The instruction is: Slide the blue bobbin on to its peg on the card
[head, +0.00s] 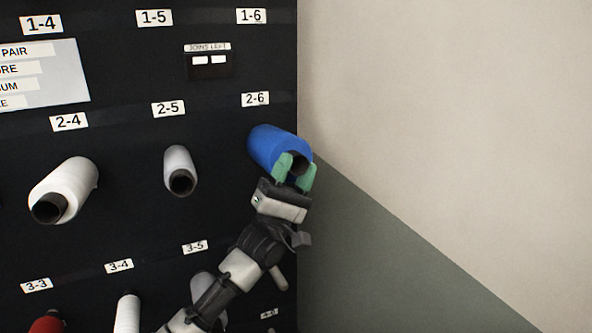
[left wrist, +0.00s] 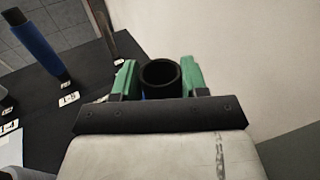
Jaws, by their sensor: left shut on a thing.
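The blue bobbin (head: 275,147) is at the right edge of the dark card, just below the 2-6 label (head: 255,99). Its dark hollow core end faces outward. My left gripper (head: 296,172) has its green fingers on either side of that core end and is shut on the bobbin. In the left wrist view, the black core mouth (left wrist: 161,76) shows between the fingers, with a sliver of blue beside it. The peg behind the bobbin is hidden, so I cannot tell how far the bobbin is on it. My right gripper is not in view.
White bobbins sit at 2-4 (head: 65,189) and 2-5 (head: 180,170). A white bobbin (head: 127,312) and a red one (head: 47,324) are lower. The pale wall (head: 440,110) meets the card on the right. Another blue bobbin (left wrist: 36,44) shows in the left wrist view.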

